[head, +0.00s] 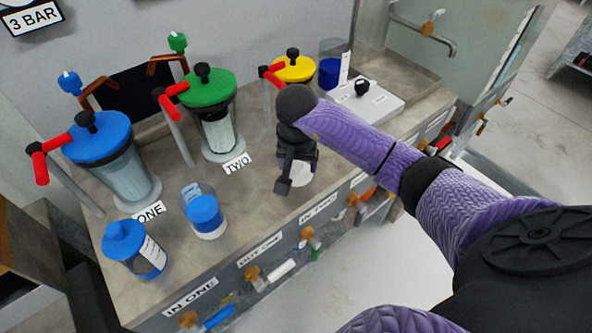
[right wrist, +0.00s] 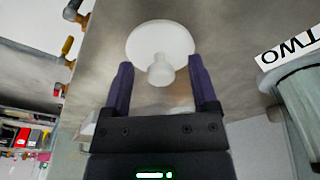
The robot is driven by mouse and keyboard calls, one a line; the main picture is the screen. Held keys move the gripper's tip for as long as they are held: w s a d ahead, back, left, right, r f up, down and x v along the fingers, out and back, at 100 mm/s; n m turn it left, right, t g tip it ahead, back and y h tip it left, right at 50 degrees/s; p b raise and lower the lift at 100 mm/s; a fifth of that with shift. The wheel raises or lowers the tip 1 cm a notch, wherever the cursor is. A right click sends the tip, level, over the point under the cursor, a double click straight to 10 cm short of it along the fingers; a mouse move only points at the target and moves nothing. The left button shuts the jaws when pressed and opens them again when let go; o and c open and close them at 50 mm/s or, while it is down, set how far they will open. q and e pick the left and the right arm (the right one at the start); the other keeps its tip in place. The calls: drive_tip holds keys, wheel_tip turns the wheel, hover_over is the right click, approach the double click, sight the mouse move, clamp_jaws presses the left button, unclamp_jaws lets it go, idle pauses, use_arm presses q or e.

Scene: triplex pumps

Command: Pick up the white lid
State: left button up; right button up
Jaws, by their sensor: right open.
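The white lid (right wrist: 160,42) is a round disc with a knob in its middle. It lies on the grey counter, and in the head view only part of it (head: 301,174) shows under my right gripper. My right gripper (head: 293,187) points down above the lid from the purple arm. In the right wrist view the open right gripper (right wrist: 163,85) has one finger on each side of the knob's line, with the knob between the fingertips in the picture. I cannot tell whether the fingers touch the lid. My left gripper is not in view.
A blue-lidded pump (head: 100,138), a green-lidded pump (head: 208,92) and a yellow-lidded pump (head: 294,67) stand behind. A clear cup with blue contents (head: 205,214) and a blue-lidded jar (head: 127,243) stand at left. A white box (head: 366,105) and sink lie at right. Valves line the front edge.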

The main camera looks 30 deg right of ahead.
drive_tip(key=shift+f, duration=0.1)
drive_tip(key=shift+c, duration=0.5)
clamp_jaws()
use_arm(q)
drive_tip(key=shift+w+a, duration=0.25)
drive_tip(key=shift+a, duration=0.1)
